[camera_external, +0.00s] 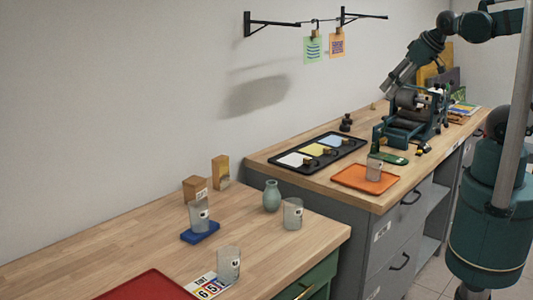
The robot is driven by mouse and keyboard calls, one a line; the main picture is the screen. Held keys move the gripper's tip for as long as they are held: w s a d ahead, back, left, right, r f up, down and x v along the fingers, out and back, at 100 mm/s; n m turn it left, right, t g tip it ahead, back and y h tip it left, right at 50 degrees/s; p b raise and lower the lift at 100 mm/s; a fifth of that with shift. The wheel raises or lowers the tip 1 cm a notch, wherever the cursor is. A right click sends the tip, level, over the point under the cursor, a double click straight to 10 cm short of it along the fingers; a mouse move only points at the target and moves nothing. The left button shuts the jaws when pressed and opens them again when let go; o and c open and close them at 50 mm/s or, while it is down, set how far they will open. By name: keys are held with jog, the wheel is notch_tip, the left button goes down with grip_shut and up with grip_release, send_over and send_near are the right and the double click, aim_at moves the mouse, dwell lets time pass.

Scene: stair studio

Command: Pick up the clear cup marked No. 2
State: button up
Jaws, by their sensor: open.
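Several clear cups with small dark marks stand on the worktops. One cup (198,216) stands on a blue block or tray (205,235), a second cup (292,213) stands to the right of a green vase, and a third cup (228,264) stands at the front beside a coloured card. Another cup (375,169) stands on an orange tray (352,180) on the farther bench. The marks are too small to read, so I cannot tell which is No. 2. My gripper (388,91) is open at the upper right, above the farther bench and apart from these cups.
A dark green machine (410,118) stands below and right of my gripper. A black tray (345,141) with coloured panels lies left of it. The vase (271,196), wooden blocks (220,172) and a red tray (147,286) are on the near bench. Its left part is clear.

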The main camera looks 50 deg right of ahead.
jog(key=w+a+r+n+g+y, duration=0.1)
jog(key=w+a+n, duration=0.2)
jog(key=w+a, duration=0.4)
jog(key=w+a+r+n+g, duration=0.15)
jog(key=w+a, duration=0.35)
jog(key=a, duration=0.5)
jog(key=w+a+f+n+g, duration=0.1)
jog(key=w+a+f+n, duration=0.15)
jog(key=a, duration=0.85)
jog(key=w+a+f+n+g, duration=0.1)
jog(key=w+a+f+n, duration=0.15)
jog(key=a, duration=0.75)
jog(key=n+g+h+b, duration=0.1)
jog(key=n+g, duration=0.2)
jog(key=n, duration=0.6)
send_over(228, 265)
jog(key=w+d, duration=0.2)
notch_tip(228, 265, down, 24)
jog(key=r, duration=0.1)
jog(key=shift+a+f, duration=0.15)
jog(key=shift+f, duration=0.05)
jog(key=shift+f, duration=0.1)
